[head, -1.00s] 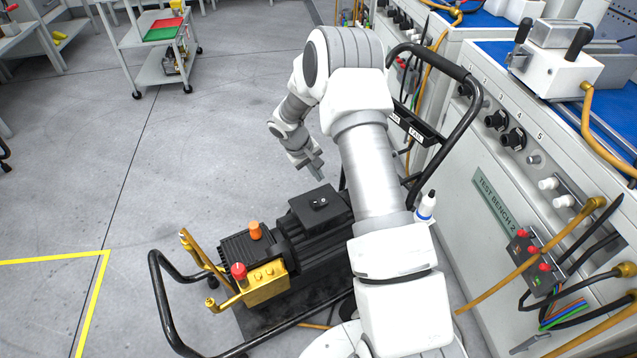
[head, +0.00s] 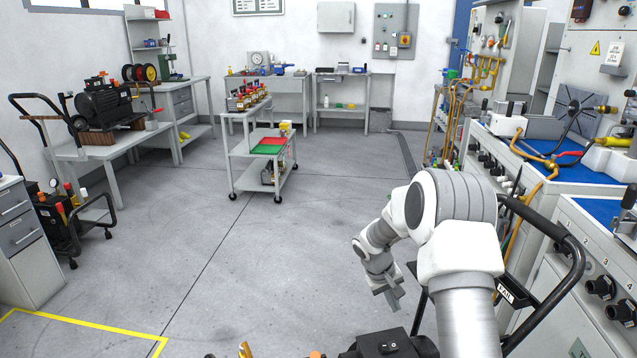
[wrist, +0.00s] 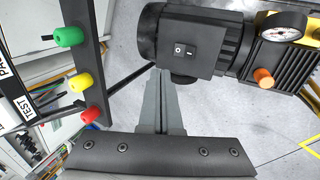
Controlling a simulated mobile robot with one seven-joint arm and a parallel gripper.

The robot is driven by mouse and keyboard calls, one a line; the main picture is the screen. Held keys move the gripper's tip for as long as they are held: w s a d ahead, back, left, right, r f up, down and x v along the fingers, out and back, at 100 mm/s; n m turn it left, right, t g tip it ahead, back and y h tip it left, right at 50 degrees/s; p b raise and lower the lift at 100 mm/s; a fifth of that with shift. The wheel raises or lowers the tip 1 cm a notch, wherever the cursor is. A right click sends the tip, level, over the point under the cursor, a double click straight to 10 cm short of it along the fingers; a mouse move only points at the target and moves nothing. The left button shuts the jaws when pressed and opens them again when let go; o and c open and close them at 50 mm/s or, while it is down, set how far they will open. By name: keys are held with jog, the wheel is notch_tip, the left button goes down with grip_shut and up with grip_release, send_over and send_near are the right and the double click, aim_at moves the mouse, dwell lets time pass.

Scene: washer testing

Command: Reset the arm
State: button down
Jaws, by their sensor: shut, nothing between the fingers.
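My arm rises at the lower right of the head view and bends over at the elbow. My gripper (head: 391,298) hangs pointing down, to the left of the cart's black handle (head: 560,255). In the wrist view my gripper (wrist: 167,75) is shut, its two grey fingers together with nothing between them. Beyond the fingertips is a black pump motor (wrist: 190,48) with a switch box. An orange cap (wrist: 263,77) and a round gauge (wrist: 283,27) are on its right. Only the motor's top (head: 390,343) shows in the head view.
Green (wrist: 69,37), yellow (wrist: 80,82) and red (wrist: 91,115) knobs on a dark bar are close left of my fingers. The test bench (head: 590,290) stands at the right. A trolley (head: 262,165) stands mid-room. The floor (head: 240,250) left of my arm is clear.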

jog(key=s+a+r+t, duration=0.1)
jog(key=s+r, duration=0.3)
jog(key=r, duration=0.4)
jog(key=s+a+r+m+y, duration=0.1)
jog(key=s+a+r, duration=0.1)
jog(key=s+r, duration=0.4)
jog(key=s+a+r+t, duration=0.1)
jog(key=s+r, duration=0.2)
jog(key=r, duration=0.6)
jog(key=s+a+r+t+y, duration=0.2)
jog(key=s+a+r, duration=0.1)
jog(key=s, duration=0.7)
jog(key=s+a+r+t+y, duration=0.1)
jog(key=s+a+r+y, duration=0.15)
jog(key=s, duration=0.75)
notch_tip(320, 180, up, 19)
jog(key=h+p, duration=0.1)
jog(key=p, duration=1.7)
jog(key=shift+a+m, duration=0.3)
jog(key=shift+d+f, duration=0.1)
jog(key=shift+d, duration=0.05)
